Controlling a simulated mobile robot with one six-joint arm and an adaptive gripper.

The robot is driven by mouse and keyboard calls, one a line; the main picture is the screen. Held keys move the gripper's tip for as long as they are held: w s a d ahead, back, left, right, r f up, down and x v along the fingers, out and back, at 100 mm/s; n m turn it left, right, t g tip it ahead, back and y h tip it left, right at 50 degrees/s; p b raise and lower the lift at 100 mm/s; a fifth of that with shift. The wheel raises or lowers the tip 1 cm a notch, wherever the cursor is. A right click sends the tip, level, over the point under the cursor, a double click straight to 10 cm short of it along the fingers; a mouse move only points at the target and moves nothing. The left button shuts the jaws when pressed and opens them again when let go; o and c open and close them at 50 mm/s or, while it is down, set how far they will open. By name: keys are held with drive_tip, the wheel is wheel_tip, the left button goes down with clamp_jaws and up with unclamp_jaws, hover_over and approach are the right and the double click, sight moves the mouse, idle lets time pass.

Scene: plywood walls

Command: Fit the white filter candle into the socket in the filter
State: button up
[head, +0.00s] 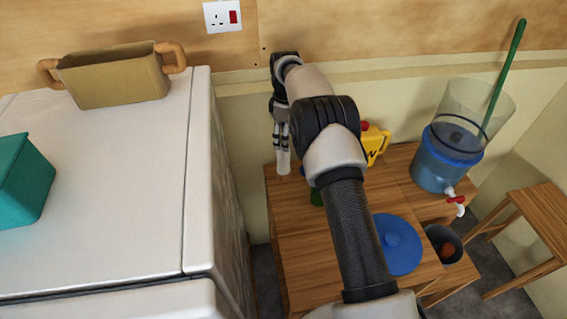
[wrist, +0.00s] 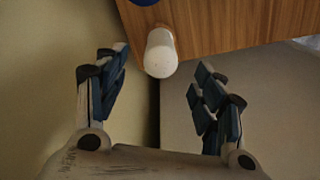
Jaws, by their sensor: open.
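The white filter candle (head: 283,162) stands at the back left corner of the wooden table. It also shows in the wrist view as a white rounded cylinder (wrist: 160,53) at the table's edge. My gripper (head: 281,136) is above the candle, pointing down. In the wrist view my gripper (wrist: 163,65) is open, with a finger to either side of the candle and a gap to both; nothing is held. The filter (head: 446,158), a clear upper vessel over a blue one with a red-and-white tap, stands on the table's right. A dark spot inside may be the socket; it is unclear.
A green stick (head: 505,78) leans in the filter. A yellow container (head: 374,145) with a red top, a blue lid (head: 398,244) and a dark bin (head: 443,243) are near. A white appliance (head: 110,190) bounds the left. A stool (head: 527,225) stands right.

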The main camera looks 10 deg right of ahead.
sight(284, 159)
wheel_tip(284, 159, down, 12)
drive_tip(key=b, duration=0.3)
drive_tip(key=shift+a+r+b, duration=0.15)
drive_tip(key=shift+r+b, duration=0.1)
drive_tip(key=shift+b, duration=0.1)
drive_tip(key=shift+r, duration=0.1)
drive_tip(key=shift+c, duration=0.6)
drive_tip(key=c, duration=1.2)
